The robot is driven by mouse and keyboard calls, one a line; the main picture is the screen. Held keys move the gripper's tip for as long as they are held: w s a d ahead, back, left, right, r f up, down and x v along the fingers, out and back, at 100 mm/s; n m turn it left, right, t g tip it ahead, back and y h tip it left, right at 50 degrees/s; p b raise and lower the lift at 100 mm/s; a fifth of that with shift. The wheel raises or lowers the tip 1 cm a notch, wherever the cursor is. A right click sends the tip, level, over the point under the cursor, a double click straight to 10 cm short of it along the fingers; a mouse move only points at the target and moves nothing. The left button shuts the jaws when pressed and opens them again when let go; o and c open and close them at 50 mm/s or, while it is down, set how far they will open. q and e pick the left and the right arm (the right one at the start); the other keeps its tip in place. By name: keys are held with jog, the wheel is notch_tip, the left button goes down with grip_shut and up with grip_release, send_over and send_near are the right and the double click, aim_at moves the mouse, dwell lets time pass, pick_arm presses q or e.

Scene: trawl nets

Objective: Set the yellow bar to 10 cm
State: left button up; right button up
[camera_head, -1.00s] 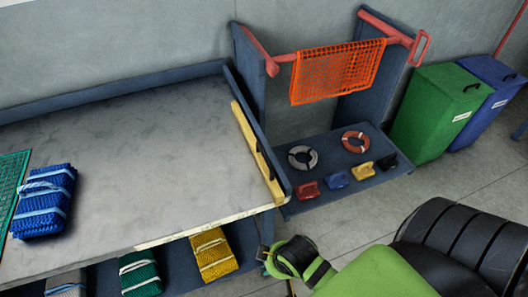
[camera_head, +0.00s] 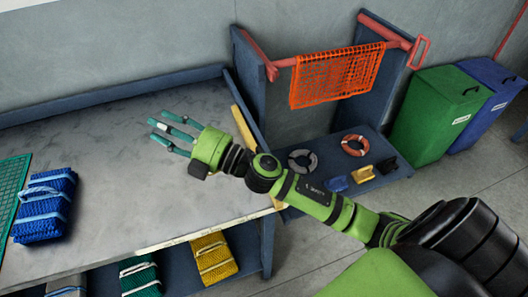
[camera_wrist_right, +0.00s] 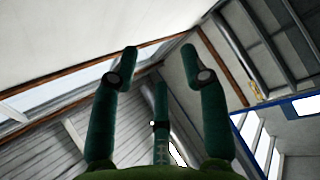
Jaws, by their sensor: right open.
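The yellow bar (camera_head: 241,124) runs along the right edge of the workbench in the head view. My right arm crosses over it and hides most of its length, including the dark fittings on it. My right gripper (camera_head: 160,126) is over the bench top, left of the bar and apart from it. Its green fingers are spread, with nothing between them. In the right wrist view the open fingers (camera_wrist_right: 160,75) point up towards the roof, and no bar shows there. A pale strip with small marks (camera_head: 200,230) runs along the bench's front edge. My left gripper is not in view.
A blue folded net (camera_head: 44,207) and green mat (camera_head: 10,185) lie at the bench's left. Folded nets, one yellow (camera_head: 213,257), sit on the shelf below. An orange net (camera_head: 335,75) hangs on a red rail at right, above a low shelf with rings (camera_head: 355,146).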

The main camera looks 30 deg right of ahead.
notch_tip(320, 180, down, 6)
jog(key=s+a+n+g+y, duration=0.2)
jog(key=n+g, duration=1)
jog(key=n, duration=0.1)
jog(key=s+d+f+g+h, duration=0.1)
jog(key=d+f+g+h, duration=0.15)
jog(key=d+h, duration=0.65)
jog(key=s+d+f+g+h, duration=0.1)
jog(key=d+f+g+h, duration=0.2)
jog(key=d, duration=1.3)
jog(key=shift+t+h, duration=0.3)
jog(key=shift+t, duration=0.15)
jog(key=f, duration=0.2)
jog(key=a+f+p, duration=0.1)
jog(key=f, duration=0.1)
jog(key=f+p, duration=0.1)
jog(key=f, duration=0.1)
jog(key=shift+w+a+f, duration=0.2)
jog(key=shift+w+f, duration=0.1)
jog(key=shift+f, duration=0.05)
grip_shut()
